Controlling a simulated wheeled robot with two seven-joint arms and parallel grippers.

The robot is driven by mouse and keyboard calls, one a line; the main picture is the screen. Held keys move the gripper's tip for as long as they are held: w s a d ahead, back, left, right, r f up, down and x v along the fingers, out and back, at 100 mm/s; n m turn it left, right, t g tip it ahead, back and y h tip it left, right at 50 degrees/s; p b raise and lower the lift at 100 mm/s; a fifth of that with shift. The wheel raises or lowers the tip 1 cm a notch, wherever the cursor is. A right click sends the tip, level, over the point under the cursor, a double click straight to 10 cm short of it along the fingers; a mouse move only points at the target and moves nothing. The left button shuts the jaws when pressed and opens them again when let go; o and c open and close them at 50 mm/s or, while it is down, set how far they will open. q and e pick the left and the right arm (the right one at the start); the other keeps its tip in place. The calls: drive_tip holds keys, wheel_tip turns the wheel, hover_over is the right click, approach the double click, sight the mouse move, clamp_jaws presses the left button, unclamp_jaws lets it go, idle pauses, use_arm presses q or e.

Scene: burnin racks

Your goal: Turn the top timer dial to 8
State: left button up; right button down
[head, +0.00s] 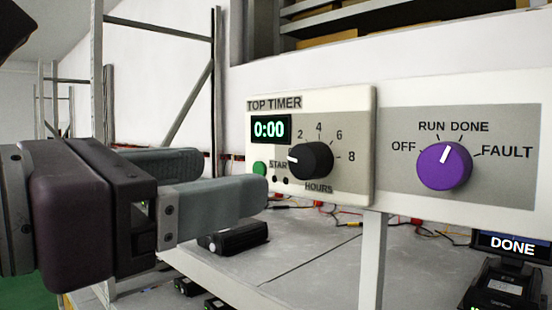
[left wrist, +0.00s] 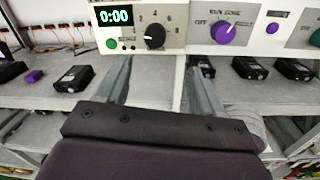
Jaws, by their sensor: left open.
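The top timer panel (head: 355,105) is in the middle of the head view, with a display (head: 270,129) reading 0:00. Its black dial (head: 311,160) has a white pointer mark aimed left, away from the printed 2, 4, 6 and 8. The dial also shows in the left wrist view (left wrist: 155,37), at the top centre. My left gripper (head: 235,180) is open and empty, to the left of the dial. Its two fingers point toward the panel and, in the wrist view, lie either side below the dial. My right gripper is not clearly seen.
A purple selector knob (head: 445,167) sits right of the timer, its pointer up between RUN and DONE. A green button (head: 260,168) is left of the dial. Below is a grey shelf (head: 310,270) with black devices (head: 235,237) and wires. A small screen (head: 511,246) reads DONE.

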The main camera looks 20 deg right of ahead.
sight(301, 166)
use_arm(q)
drive_tip(key=p+x, duration=0.1)
drive_tip(key=x, duration=0.2)
drive_tip(key=w+p+x, duration=0.1)
drive_tip(key=x, duration=0.2)
drive_tip(key=p+x, duration=0.1)
drive_tip(key=x, duration=0.3)
drive_tip(key=shift+w+a+f, duration=0.1)
drive_tip(key=shift+w+a, duration=0.15)
drive_tip(key=shift+a, duration=0.15)
drive_tip(key=shift+w+d+p, duration=0.1)
drive_tip(key=shift+d+p, duration=0.4)
drive_tip(key=shift+d, duration=0.55)
drive_tip(key=shift+s+d, duration=0.1)
drive_tip(key=shift+s, duration=0.1)
drive_tip(key=shift+w+f, duration=0.1)
drive_tip(key=shift+w, duration=0.15)
drive_tip(key=shift+c, duration=0.3)
drive_tip(key=shift+w, duration=0.1)
drive_tip(key=c, duration=1)
use_arm(e)
drive_tip(key=r, duration=0.2)
drive_tip(key=w+r, duration=0.1)
drive_tip(key=r, duration=0.1)
drive_tip(key=shift+d+r, duration=0.1)
drive_tip(key=shift+r, duration=0.05)
